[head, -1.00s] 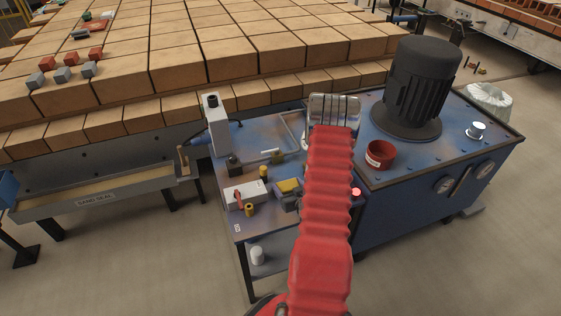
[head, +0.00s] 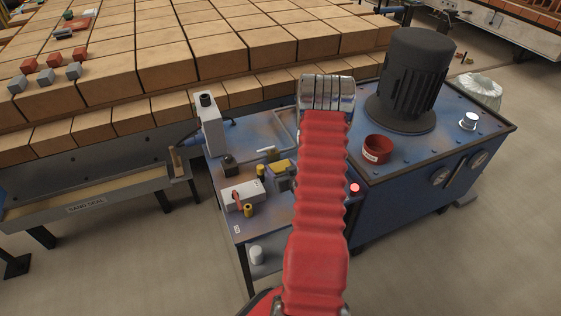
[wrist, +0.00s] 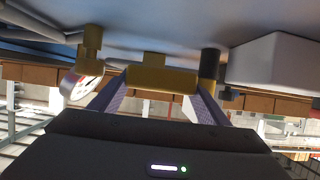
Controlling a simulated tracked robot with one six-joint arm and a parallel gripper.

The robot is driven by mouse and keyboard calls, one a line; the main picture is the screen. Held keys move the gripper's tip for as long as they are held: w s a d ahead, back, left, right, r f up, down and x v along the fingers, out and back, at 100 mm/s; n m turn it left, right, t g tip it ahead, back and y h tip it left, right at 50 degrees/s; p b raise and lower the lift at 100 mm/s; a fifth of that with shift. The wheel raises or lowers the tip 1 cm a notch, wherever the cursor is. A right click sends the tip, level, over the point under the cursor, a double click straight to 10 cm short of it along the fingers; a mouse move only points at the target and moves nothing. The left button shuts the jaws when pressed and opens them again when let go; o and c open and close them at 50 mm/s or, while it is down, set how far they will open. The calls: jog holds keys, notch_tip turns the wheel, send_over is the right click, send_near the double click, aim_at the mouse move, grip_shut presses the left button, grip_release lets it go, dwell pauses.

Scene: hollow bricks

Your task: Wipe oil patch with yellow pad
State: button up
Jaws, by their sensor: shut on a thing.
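The yellow pad (head: 283,166) is a small yellow block over the blue bench top (head: 226,176), just left of my red-sleeved arm in the head view. In the wrist view the yellow pad (wrist: 160,79) sits between my two finger ends. My gripper (wrist: 158,92) is shut on it. In the head view only a grey part of my gripper (head: 280,182) shows below the pad; my arm hides the rest. I cannot tell whether the pad touches the bench. I cannot clearly make out the oil patch.
A grey upright device (head: 209,125) stands behind. A red pot (head: 377,148) and black motor (head: 415,75) are on the right-hand cabinet.

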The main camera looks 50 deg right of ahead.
jog(key=shift+r, duration=1.8)
